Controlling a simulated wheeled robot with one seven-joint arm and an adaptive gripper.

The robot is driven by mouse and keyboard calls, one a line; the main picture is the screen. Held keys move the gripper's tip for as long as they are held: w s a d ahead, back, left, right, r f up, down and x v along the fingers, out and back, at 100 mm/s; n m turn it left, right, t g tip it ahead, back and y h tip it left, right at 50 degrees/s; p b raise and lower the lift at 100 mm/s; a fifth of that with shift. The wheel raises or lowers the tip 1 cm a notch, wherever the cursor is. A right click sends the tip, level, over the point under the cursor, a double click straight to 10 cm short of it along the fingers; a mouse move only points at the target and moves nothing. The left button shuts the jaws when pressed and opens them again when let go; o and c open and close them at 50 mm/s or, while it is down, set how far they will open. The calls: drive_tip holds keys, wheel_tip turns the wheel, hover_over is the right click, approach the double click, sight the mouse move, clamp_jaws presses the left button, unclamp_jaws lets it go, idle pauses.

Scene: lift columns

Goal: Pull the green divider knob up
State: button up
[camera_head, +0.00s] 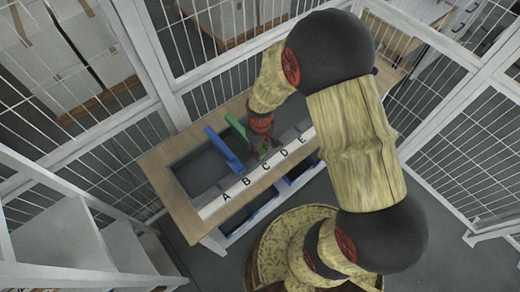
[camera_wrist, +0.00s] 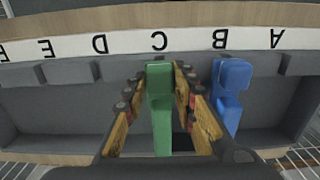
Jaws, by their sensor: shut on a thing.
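The green divider (camera_head: 236,128) stands in the grey trough of the table, near the letter C. Its knob (camera_wrist: 160,75) shows in the wrist view between my gripper's two fingers. My gripper (camera_wrist: 157,92) is shut on the green knob, with one finger on each side. In the head view my gripper (camera_head: 263,140) is partly hidden by my own arm and reaches down to the green divider. How high the divider stands in its slot is hard to tell.
A blue divider (camera_head: 222,149) stands close beside the green one; it also shows in the wrist view (camera_wrist: 230,90). A white strip (camera_head: 210,206) with letters A to E runs along the wooden table's edge. Wire fencing (camera_head: 220,85) surrounds the table.

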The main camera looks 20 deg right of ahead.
drive_tip(key=shift+r+p, duration=0.4)
drive_tip(key=shift+r, duration=0.3)
drive_tip(key=o, duration=0.9)
drive_tip(key=shift+f, duration=0.1)
wheel_tip(320, 180, up, 9)
drive_tip(key=p, duration=0.6)
idle(0.5)
